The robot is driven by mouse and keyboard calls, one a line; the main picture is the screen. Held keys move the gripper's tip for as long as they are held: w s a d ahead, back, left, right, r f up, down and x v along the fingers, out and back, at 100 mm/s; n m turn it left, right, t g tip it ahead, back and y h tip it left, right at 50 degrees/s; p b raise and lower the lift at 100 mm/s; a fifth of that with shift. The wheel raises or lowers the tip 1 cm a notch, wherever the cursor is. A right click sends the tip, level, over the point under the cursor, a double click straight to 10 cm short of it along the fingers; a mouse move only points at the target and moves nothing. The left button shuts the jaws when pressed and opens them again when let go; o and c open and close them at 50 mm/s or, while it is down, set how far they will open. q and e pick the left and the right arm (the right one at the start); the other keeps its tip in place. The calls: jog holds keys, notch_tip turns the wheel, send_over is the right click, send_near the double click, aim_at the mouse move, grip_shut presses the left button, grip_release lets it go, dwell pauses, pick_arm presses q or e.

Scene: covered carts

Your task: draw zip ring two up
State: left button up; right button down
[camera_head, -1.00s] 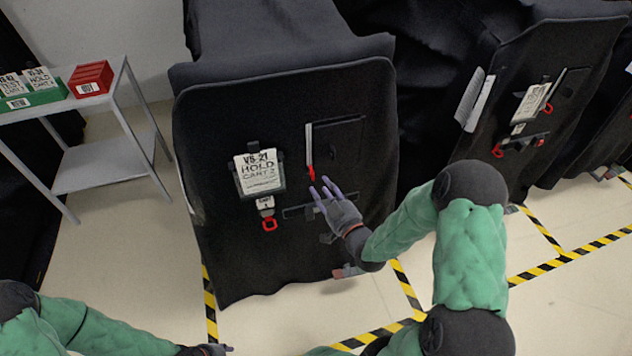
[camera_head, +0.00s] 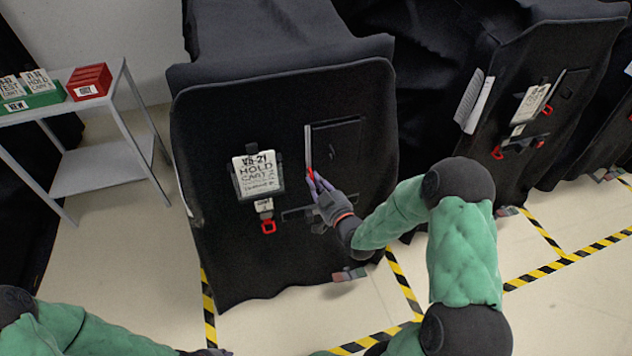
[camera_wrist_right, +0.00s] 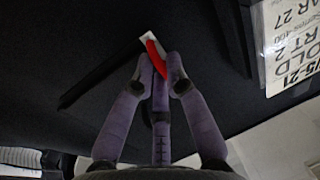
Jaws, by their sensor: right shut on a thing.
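A pale zip strip (camera_head: 308,145) runs upright beside a dark rectangular panel (camera_head: 337,145). A red zip ring (camera_head: 309,172) is at the strip's lower end. My right gripper (camera_head: 314,181) is shut on the ring. In the right wrist view, the purple fingertips (camera_wrist_right: 160,68) close around the red ring (camera_wrist_right: 156,57), which is partly hidden between them. My left gripper (camera_head: 218,352) is at the bottom edge, mostly cut off.
A red loop (camera_head: 268,227) hangs below the card. Another covered cart (camera_head: 545,60) stands at the right with red loops. A grey shelf (camera_head: 95,165) at the left holds a green bin (camera_head: 35,101) and a red bin (camera_head: 89,82). Yellow-black tape marks the floor.

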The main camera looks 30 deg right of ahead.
jog(key=p, duration=0.7)
send_near(306, 133)
jog(key=w, duration=0.4)
jog(key=shift+w+d+r, duration=0.1)
jog(key=shift+w+r, duration=0.05)
jog(key=shift+w, duration=0.15)
jog(key=c, duration=1.2)
grip_release()
jog(key=shift+s, duration=0.1)
jog(key=s, duration=1.1)
jog(key=shift+s+a, duration=0.3)
jog(key=shift+s, duration=0.1)
